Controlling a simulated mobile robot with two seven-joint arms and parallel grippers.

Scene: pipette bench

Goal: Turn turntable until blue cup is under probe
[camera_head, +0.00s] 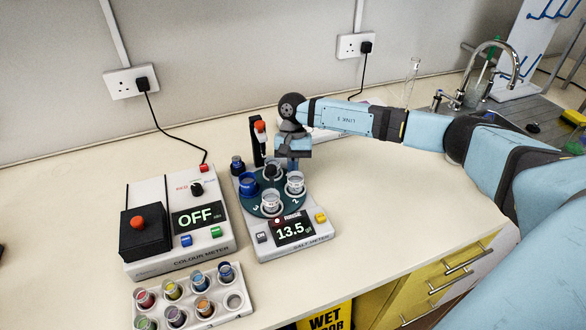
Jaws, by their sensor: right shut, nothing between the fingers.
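The salt meter (293,246) stands mid-bench with a round dark-green turntable (253,207) on top. The blue cup (248,184) sits on the turntable's left side. Clear cups sit at its right (295,184) and front (270,203). A dark round piece (272,170) shows at the back of the turntable; I cannot tell whether it is a cup or part of the probe. The probe's black post (255,150) with a red knob (260,126) rises behind; its tip is not clear. My right gripper (293,167) is shut and empty, pointing down at the turntable's back right, just behind the right clear cup. My left gripper is out of view.
The colour meter (215,255), reading OFF, stands left of the salt meter. A rack (238,317) of coloured vials is in front. A sink tap (490,65) is at back right. Bench right of the salt meter (380,225) is clear.

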